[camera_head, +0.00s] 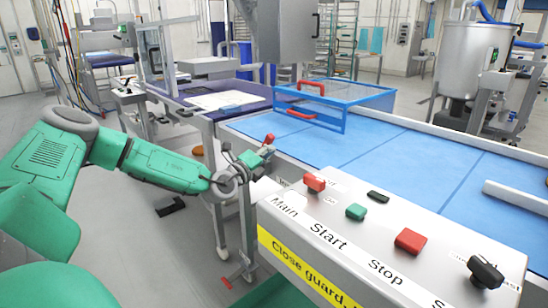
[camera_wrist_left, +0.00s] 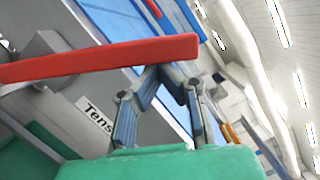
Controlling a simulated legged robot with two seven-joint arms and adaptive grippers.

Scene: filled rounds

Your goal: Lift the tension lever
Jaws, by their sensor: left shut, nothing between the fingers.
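The tension lever shows as a long red bar (camera_wrist_left: 100,58) across the left wrist view, above a label beginning "Tens" (camera_wrist_left: 97,115). In the head view its red end (camera_head: 269,139) shows just beside my left gripper (camera_head: 252,157), at the near corner of the conveyor. In the left wrist view my left gripper (camera_wrist_left: 166,72) is shut and empty. Its fingertips come together close to the bar's lower edge, and the bar partly hides them. I cannot tell whether they touch it. My right gripper is out of view.
A control panel (camera_head: 335,238) with red, green and black controls stands right of my left gripper. The blue conveyor belt (camera_head: 390,160) runs behind it, with a blue-framed guard (camera_head: 357,97) with red handles.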

